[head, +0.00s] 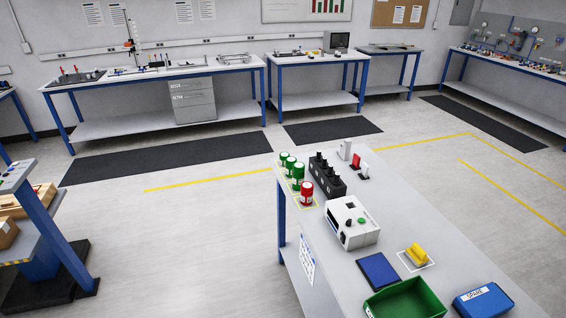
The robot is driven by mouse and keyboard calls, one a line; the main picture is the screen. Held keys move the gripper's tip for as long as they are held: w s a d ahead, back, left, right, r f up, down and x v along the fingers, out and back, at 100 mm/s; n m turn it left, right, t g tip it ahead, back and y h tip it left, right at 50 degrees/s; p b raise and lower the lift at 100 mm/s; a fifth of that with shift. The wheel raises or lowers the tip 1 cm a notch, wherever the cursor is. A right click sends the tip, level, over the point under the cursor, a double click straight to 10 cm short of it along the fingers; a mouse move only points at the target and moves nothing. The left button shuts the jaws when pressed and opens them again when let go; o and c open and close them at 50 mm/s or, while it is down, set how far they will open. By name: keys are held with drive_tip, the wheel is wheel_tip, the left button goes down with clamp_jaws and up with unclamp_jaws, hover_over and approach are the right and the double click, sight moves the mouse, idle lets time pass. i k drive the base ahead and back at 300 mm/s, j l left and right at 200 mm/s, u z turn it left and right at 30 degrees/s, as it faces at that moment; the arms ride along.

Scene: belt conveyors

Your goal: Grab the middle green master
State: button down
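Green cylinders with white bands, which look like the green masters, stand in a row at the far left edge of the grey table (350,195). The far one (284,159) and the middle one (290,165) are small in view and partly overlap. The nearest green one (298,172) stands right behind a red cylinder (306,194) with a white band. All appear upright. My gripper is not in view, and nothing is seen touching the cylinders.
A black block with several upright pieces (327,174) stands right of the cylinders. Nearer are a white device (352,222), a blue pad (379,270), a yellow object (417,255), a green bin (405,300) and a blue box (483,299). Floor left of the table is clear.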

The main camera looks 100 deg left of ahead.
sight(290, 160)
drive_tip(key=u, duration=3.25)
drive_tip(key=i+j+u, duration=0.25)
drive_tip(key=i, duration=0.9)
drive_tip(key=i+j+u, duration=0.25)
drive_tip(key=i, duration=0.9)
drive_tip(key=l, duration=0.1)
